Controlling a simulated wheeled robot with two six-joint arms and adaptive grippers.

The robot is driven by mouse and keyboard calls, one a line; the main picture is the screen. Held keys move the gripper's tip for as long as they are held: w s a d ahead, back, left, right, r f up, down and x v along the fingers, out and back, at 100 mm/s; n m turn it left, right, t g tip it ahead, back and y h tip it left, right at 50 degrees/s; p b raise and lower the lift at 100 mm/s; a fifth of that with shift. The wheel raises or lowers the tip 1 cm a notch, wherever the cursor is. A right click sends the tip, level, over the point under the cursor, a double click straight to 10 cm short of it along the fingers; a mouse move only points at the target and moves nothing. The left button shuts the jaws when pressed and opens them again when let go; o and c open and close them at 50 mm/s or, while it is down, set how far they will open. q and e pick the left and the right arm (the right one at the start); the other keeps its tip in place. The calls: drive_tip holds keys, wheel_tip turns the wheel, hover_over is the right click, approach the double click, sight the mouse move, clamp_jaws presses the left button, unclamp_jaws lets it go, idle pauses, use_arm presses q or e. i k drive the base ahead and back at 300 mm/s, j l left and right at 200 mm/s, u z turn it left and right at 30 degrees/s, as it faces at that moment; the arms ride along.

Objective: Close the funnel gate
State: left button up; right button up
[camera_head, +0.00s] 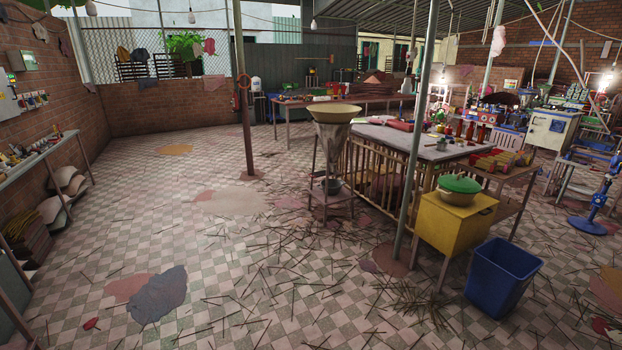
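The funnel (333,141) stands in the middle of the camera_head view, some way ahead across the floor. It is a metal cone with a wide tan rim, held in a thin-legged stand (316,183). Its narrow lower end points down toward a small dark container (331,186) in the stand. The gate at the spout is too small to make out, so I cannot tell whether it is open or shut. Neither of my grippers is in view.
Right of the funnel are a long worktable (415,137), a metal pole (419,130), a yellow cabinet (455,224) with a green-lidded pot (459,189), and a blue bin (502,277). Loose sticks (290,285) litter the floor before them. The tiled floor (125,215) at left is largely clear.

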sight(321, 173)
drive_tip(key=i+u, duration=0.15)
drive_tip(key=i, duration=1.8)
drive_tip(key=i+z, duration=0.1)
drive_tip(key=i, duration=0.45)
drive_tip(key=i+j+z, duration=0.1)
drive_tip(key=i, duration=0.45)
drive_tip(key=i+j, duration=0.2)
drive_tip(key=i, duration=0.3)
drive_tip(key=i+j+z, duration=0.15)
drive_tip(key=i, duration=0.4)
drive_tip(key=i+j+z, duration=0.2)
drive_tip(key=i+z, duration=0.2)
drive_tip(key=i+j+z, duration=0.35)
drive_tip(key=i, duration=0.15)
drive_tip(key=i+j+z, duration=0.4)
